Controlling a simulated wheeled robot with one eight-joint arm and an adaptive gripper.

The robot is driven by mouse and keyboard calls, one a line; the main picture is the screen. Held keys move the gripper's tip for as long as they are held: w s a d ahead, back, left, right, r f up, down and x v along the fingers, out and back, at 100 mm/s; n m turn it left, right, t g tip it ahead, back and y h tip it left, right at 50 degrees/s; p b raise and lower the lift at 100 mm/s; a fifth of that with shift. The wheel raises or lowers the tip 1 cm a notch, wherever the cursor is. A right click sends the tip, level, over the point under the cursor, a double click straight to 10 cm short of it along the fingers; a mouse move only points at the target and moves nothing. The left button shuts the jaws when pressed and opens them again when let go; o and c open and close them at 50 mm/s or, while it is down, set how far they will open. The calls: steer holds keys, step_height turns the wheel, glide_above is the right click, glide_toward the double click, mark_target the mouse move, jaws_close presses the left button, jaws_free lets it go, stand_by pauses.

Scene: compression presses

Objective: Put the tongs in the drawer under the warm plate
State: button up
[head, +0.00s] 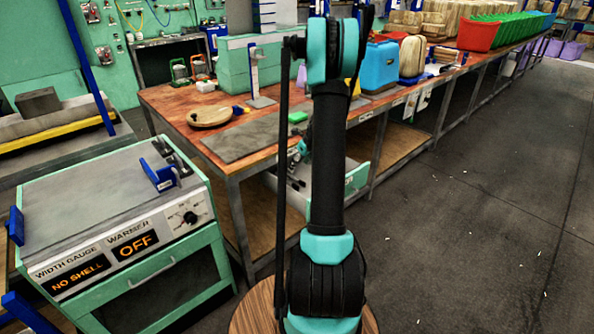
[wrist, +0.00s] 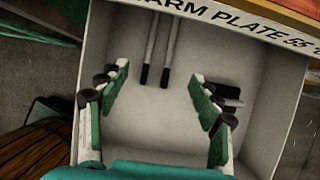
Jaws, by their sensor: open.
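A pair of slim grey rods with black ends, which look like the tongs (wrist: 149,50), lies flat on the floor of an open light-grey drawer (wrist: 185,110). Their far ends run up under the label strip. The drawer also shows in the head view (head: 357,176), pulled out from the bench. The dark grey plate (head: 240,142) on the bench top above it seems to be the warm plate. My gripper (wrist: 158,92) is open over the drawer, its fingers apart and nothing between them. In the head view my arm partly hides it.
A strip reading "WARM PLATE 55" (wrist: 240,22) edges the bench above the drawer. A small dark item (wrist: 232,102) lies partly hidden by the right finger. A warmer cart (head: 125,225) stands at left. The floor (head: 470,240) at right is clear.

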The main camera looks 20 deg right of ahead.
steer(key=s+a+r+n, duration=0.5)
steer(key=s+a+n, duration=0.2)
steer(key=s+n, duration=0.1)
steer(key=s+a+r+n, duration=0.5)
steer(key=s+a+n, duration=0.2)
steer(key=s, duration=0.1)
steer(key=s+a+f+n+h, duration=0.1)
steer(key=s+a+n, duration=0.2)
steer(key=s+n, duration=0.5)
steer(key=s+a+f+n, duration=0.1)
steer(key=s+a+n, duration=0.3)
steer(key=s+n, duration=0.5)
steer(key=shift+s+h, duration=0.4)
steer(key=shift+s, duration=0.8)
